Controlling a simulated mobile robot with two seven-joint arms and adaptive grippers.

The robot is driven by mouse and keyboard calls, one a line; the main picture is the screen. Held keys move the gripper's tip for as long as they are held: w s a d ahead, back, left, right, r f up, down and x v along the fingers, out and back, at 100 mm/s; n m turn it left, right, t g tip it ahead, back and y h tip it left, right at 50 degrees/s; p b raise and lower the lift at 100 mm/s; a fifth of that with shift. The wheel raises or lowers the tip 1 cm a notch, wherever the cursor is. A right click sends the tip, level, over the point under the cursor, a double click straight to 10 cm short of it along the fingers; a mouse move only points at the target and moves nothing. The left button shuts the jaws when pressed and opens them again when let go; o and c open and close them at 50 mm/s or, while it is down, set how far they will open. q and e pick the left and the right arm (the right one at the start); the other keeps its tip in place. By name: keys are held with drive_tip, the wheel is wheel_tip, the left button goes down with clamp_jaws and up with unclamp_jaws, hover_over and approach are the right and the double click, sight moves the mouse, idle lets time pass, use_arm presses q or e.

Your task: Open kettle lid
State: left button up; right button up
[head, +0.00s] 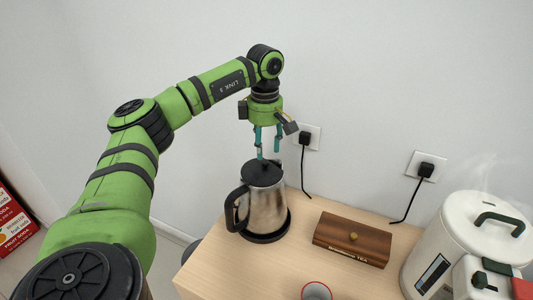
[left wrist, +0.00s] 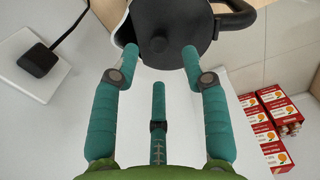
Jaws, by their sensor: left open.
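A steel kettle (head: 266,208) with a black handle stands upright on its dark base on the wooden counter. Its black lid (head: 262,172) looks shut on top. In the left wrist view the lid (left wrist: 172,18) fills the top middle, with a small round knob on it. My left gripper (head: 267,150) points down just above the lid, its teal fingers apart and nothing between them. In the left wrist view two fingertips of the gripper (left wrist: 160,55) overlap the lid's edge, one on each side of the knob; contact cannot be told. My right gripper is not in view.
A brown wooden box (head: 352,240) lies right of the kettle. A white steaming cooker (head: 470,240) stands at the far right. A red-rimmed cup (head: 316,291) is at the front. Wall sockets (head: 308,137) with plugged cords are behind. Red boxes (left wrist: 270,125) are lower down.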

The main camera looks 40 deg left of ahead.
sight(265, 161)
use_arm(q)
wheel_tip(265, 161, down, 3)
drive_tip(key=shift+f+p, duration=0.2)
drive_tip(key=shift+p, duration=0.25)
drive_tip(key=shift+f, duration=0.35)
clamp_jaws()
